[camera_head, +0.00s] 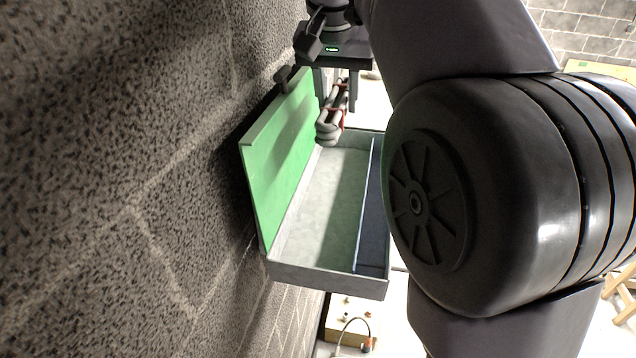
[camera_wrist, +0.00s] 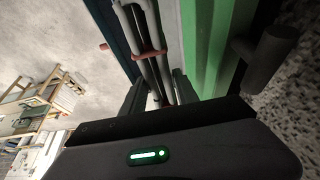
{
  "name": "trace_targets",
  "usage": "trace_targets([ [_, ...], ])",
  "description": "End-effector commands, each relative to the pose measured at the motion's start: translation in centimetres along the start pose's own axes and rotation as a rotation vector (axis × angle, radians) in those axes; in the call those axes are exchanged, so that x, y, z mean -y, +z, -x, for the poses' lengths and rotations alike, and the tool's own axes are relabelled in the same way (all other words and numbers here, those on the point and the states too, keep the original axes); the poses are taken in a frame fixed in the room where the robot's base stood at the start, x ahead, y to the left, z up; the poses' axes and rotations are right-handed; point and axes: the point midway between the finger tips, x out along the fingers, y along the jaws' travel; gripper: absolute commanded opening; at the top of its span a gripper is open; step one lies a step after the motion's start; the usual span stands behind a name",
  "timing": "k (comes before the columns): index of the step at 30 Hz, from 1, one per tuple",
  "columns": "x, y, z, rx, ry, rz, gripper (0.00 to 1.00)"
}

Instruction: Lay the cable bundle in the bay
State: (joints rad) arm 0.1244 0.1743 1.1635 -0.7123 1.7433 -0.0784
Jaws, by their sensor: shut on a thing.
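The cable bundle (camera_head: 328,128) is a set of grey loops with red ties. My gripper (camera_head: 338,92) is shut on it and holds it at the far end of the open box, apparently above the floor. The bundle also shows in the wrist view (camera_wrist: 150,50), running up between the fingers (camera_wrist: 155,92). The grey box has a wide, pale, empty bay (camera_head: 325,205) on the left and a narrow dark blue bay (camera_head: 374,225) on the right, split by a thin divider. The green lid (camera_head: 282,160) stands open on the left. My arm hides part of the box's right side.
A rough block wall (camera_head: 120,180) runs close along the left, behind the lid. A dark knob (camera_head: 285,78) sits at the lid's far end. Below the box is a pale unit (camera_head: 345,318) with a cable. Wooden stands (camera_wrist: 40,95) show in the wrist view.

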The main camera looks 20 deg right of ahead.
Motion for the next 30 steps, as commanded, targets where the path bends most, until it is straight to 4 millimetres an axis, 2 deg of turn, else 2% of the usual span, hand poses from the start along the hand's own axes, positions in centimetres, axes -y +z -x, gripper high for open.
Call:
trace_targets([
  [2,-0.1,0.6,-1.4,0.002,0.001,0.001,0.0],
  [9,-0.1,3.6,-8.3,0.004,0.002,0.001,0.0],
  [13,0.0,4.8,-11.2,0.002,0.001,0.001,0.0],
  [17,0.0,5.4,-12.9,0.001,0.001,0.0,0.0],
  [22,0.0,6.7,-15.9,0.002,0.002,0.001,0.0],
  [25,0.0,6.9,-16.6,0.0,0.0,0.001,0.0],
  [30,0.0,6.9,-16.5,0.0,0.0,0.0,0.0],
])
